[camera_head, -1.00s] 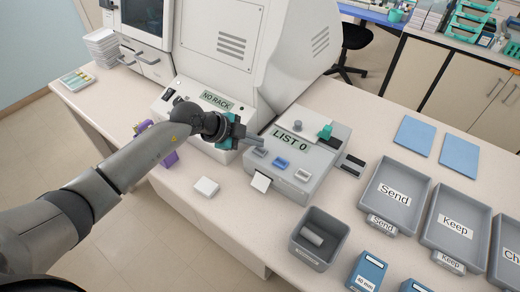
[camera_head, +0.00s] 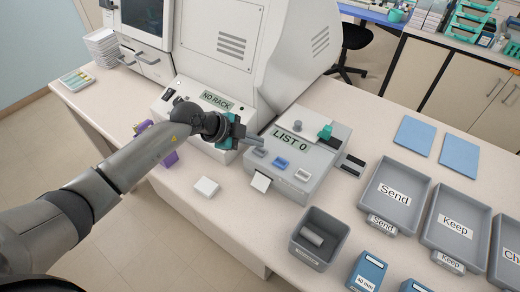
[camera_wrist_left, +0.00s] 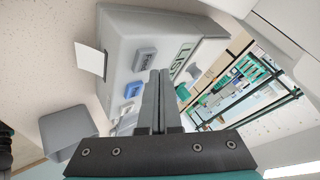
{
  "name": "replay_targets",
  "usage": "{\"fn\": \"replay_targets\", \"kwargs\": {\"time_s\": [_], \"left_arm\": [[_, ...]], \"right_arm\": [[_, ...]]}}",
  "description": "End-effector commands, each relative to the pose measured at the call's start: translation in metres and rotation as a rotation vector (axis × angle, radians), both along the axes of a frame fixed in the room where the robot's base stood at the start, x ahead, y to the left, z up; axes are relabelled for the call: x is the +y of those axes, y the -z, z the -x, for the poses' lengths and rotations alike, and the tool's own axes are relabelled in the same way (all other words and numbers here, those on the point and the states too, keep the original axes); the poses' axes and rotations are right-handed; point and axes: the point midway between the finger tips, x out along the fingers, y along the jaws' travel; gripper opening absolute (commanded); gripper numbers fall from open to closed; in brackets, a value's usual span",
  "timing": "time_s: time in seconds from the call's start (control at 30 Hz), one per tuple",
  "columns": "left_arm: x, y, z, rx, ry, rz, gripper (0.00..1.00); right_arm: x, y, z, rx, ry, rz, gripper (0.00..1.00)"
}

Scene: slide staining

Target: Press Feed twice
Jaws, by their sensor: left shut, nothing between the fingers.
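A grey printer-like box (camera_head: 318,163) on the bench has a green display reading "LIST 0" (camera_head: 288,142). Its front carries a blue button (camera_head: 281,162) and a pale button (camera_head: 302,175); their lettering is too small to read. Buttons on the box also show in the left wrist view, one grey-blue (camera_wrist_left: 144,57) and one brighter blue (camera_wrist_left: 132,90). A white paper slip (camera_head: 261,182) sticks out at the front. My left gripper (camera_head: 260,146) is shut and empty at the box's left end. Its fingers (camera_wrist_left: 159,78) hide part of the box; I cannot tell whether they touch it. My right gripper is not in view.
The large white machine with a "NO RACK" display (camera_head: 216,100) stands close behind my left wrist. A grey open bin (camera_head: 336,255) holding a pale cylinder is in front of the box. Trays marked Send (camera_head: 369,208) and Keep (camera_head: 431,240) lie to the right.

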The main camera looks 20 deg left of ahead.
Motion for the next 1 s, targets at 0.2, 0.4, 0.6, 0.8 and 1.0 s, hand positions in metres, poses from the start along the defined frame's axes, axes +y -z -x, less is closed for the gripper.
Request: {"fn": "replay_targets", "kwargs": {"time_s": [0.2, 0.4, 0.6, 0.8, 1.0], "left_arm": [[0.0, 0.006, 0.0, 0.0, 0.0, 0.001, 0.0], [0.0, 0.009, 0.0, 0.0, 0.0, 0.001, 0.0], [0.0, 0.009, 0.0, 0.0, 0.0, 0.0, 0.0], [0.0, 0.01, 0.0, 0.001, 0.001, 0.0, 0.0], [0.0, 0.013, 0.0, 0.001, 0.001, 0.0, 0.0]], "right_arm": [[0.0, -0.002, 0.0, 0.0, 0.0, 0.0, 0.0], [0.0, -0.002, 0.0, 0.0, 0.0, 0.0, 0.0], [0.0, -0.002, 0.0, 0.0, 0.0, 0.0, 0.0], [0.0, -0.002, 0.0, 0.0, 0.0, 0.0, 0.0], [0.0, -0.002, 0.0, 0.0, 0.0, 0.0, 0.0]]}}
